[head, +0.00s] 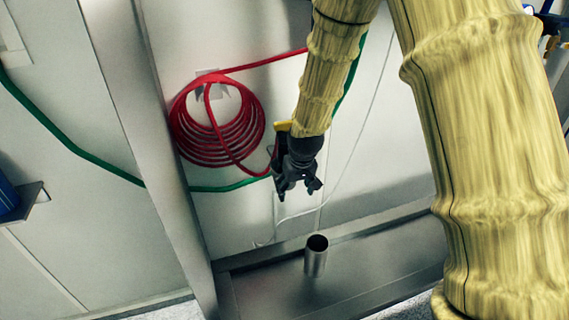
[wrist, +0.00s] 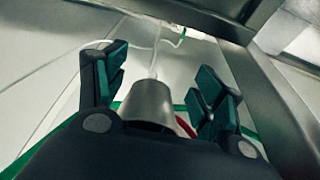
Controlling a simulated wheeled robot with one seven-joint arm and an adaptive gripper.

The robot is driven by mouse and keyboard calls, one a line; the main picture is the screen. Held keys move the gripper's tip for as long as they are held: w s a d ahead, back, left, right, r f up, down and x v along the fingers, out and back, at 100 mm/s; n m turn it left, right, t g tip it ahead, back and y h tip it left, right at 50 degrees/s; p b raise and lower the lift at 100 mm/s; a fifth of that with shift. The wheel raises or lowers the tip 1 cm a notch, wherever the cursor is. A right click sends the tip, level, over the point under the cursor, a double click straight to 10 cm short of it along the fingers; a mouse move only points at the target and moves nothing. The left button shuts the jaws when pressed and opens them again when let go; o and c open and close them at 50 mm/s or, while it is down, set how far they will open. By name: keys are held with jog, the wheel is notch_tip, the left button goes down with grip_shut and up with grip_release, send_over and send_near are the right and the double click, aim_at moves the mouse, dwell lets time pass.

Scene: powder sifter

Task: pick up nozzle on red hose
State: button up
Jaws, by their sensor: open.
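The red hose (head: 222,150) hangs coiled on a wall bracket in the head view. One strand drops across the coil toward my gripper (head: 298,190) and is lost behind it. A short red piece (wrist: 186,126) shows beside the right finger in the wrist view. My gripper points down just right of the coil, with its fingers apart. Between the fingers (wrist: 160,72) the wrist view shows a grey metal bell-shaped piece (wrist: 150,103). I cannot tell whether it is the nozzle, or whether the fingers touch it. No nozzle is clearly visible in the head view.
An open metal cylinder (head: 316,262) stands on the steel ledge (head: 372,262) below my gripper. A green hose (head: 105,168) runs along the wall behind a steel post (head: 150,140). A thin white line (head: 345,170) hangs right of my gripper. A blue object (head: 6,195) sits at far left.

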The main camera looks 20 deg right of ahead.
aim_at(284, 131)
jog(key=shift+t, duration=0.6)
jog(key=w+r, duration=0.2)
jog(key=r, duration=0.6)
jog(key=w+r, duration=0.2)
jog(key=r, duration=0.6)
jog(key=w+r, duration=0.2)
jog(key=r, duration=0.5)
jog(key=shift+w+a+r, duration=0.15)
jog(key=shift+w+r, duration=0.1)
jog(key=shift+r, duration=0.15)
jog(key=p+x, duration=0.1)
jog(key=x, duration=0.3)
jog(key=shift+w+f, duration=0.15)
jog(key=shift+f, duration=0.05)
jog(key=shift+p+x, duration=1.6)
jog(key=shift+x, duration=1.45)
grip_shut()
